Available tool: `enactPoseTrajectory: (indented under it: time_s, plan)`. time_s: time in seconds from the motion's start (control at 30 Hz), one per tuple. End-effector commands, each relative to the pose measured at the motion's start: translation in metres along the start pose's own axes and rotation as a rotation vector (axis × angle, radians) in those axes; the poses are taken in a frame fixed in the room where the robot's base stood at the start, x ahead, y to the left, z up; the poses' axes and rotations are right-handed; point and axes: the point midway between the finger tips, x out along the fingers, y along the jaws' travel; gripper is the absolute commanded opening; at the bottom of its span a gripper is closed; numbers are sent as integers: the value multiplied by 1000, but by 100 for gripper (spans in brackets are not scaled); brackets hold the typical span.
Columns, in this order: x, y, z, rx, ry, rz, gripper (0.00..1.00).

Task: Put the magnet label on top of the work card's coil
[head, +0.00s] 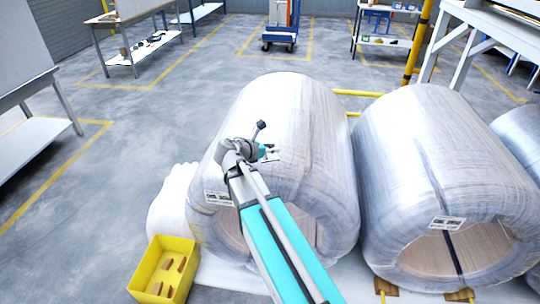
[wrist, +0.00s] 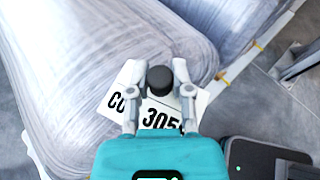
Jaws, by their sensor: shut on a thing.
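My gripper (head: 268,154) is over the upper front of the left wrapped coil (head: 295,105). In the wrist view my gripper (wrist: 160,95) has its two fingers closed about the black knob (wrist: 160,78) of the white magnet label (wrist: 117,98). The label reads "CO" and "305", with the rest covered by the fingers and knob. Film-wrapped coil surface (wrist: 60,75) lies behind it. I cannot tell whether the label touches the coil. A second wrapped coil (head: 400,130) lies to the right. The work card is not clearly visible, so I cannot tell which coil it names.
Small printed tags are on the left coil (head: 218,198) and right coil (head: 446,222). A yellow bin (head: 165,268) with brown pieces stands at the lower left. A yellow post (head: 416,45) and rack stand behind the right coil. Open floor (head: 120,140) lies left.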

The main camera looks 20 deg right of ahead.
Motion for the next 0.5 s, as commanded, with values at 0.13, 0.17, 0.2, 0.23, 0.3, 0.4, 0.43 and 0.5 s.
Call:
enactPoseTrajectory:
  time_s: [0.13, 0.17, 0.2, 0.23, 0.3, 0.4, 0.43, 0.5]
  plan:
    - [0, 0, 0, 0, 0, -1, 0]
    - [0, 0, 0, 0, 0, -1, 0]
    - [1, 0, 0, 0, 0, -1, 0]
    - [1, 0, 0, 0, 0, -1, 0]
    - [2, 1, -1, 0, 0, -1, 0]
    - [6, 5, -2, 0, 0, -2, 0]
    - [8, 6, -3, 0, 0, -2, 0]
    - [14, 12, -4, 0, 0, -2, 0]
